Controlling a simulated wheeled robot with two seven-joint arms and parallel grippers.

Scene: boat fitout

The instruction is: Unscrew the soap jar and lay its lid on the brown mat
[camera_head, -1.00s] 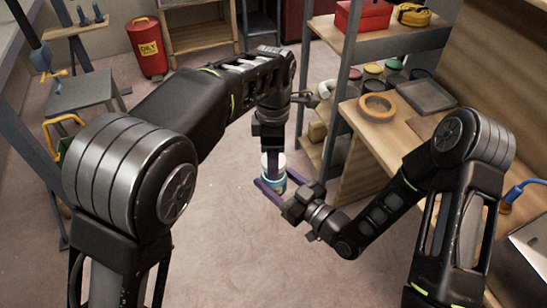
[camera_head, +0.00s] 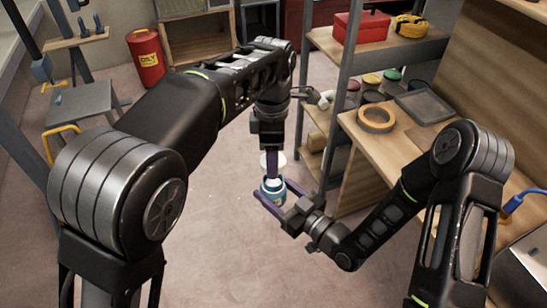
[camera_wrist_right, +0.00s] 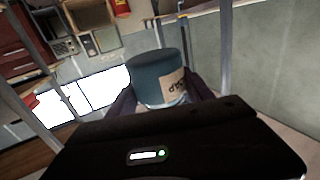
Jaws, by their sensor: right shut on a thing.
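The soap jar (camera_head: 272,191), a teal pot, is upright between the fingers of my right gripper (camera_head: 279,201), which is shut on it. The right wrist view shows the jar (camera_wrist_right: 158,78) with a pale label, its lettering upside down. The white lid (camera_head: 265,159) is above the jar, with a small gap between them. My left gripper (camera_head: 272,165) points down at the lid and appears shut on it; its fingers partly cover it. The brown mat (camera_head: 424,135) lies on the wooden bench, partly hidden by my right arm.
On the bench are an orange ring (camera_head: 376,118) and a dark shallow tray (camera_head: 426,106), with several small pots behind. A shelf unit (camera_head: 345,90) with a red box (camera_head: 361,26) stands left of the bench. Open floor lies below the jar.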

